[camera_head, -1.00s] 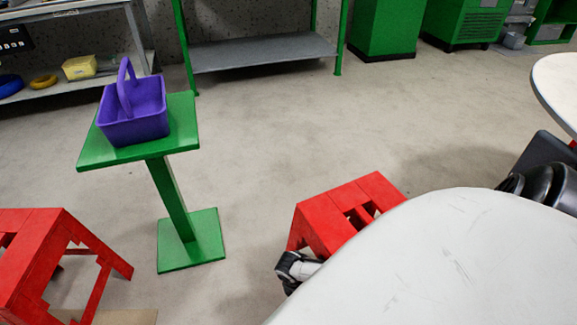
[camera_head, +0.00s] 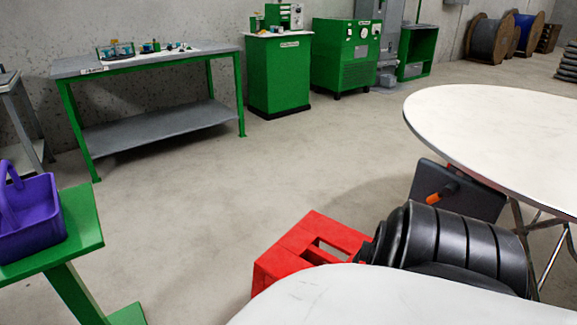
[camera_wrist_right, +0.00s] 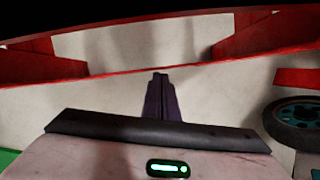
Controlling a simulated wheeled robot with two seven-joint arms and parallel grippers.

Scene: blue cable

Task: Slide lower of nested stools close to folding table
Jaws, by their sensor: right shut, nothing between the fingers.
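A red stool (camera_head: 310,245) stands on the floor at the lower middle of the head view. Its front is hidden by a pale curved surface, and I cannot tell whether another is nested with it. The white round folding table (camera_head: 490,130) is to its right, with floor between them. In the right wrist view, my right gripper (camera_wrist_right: 160,76) is shut and empty, pointing at a long red stool rail (camera_wrist_right: 110,74). Its tips are at or just short of the rail; contact is unclear. Neither gripper shows in the head view.
A green stand (camera_head: 75,235) with a purple basket (camera_head: 30,218) is at left. A dark wheel (camera_wrist_right: 295,125) shows in the right wrist view. Floor behind the stool is clear.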

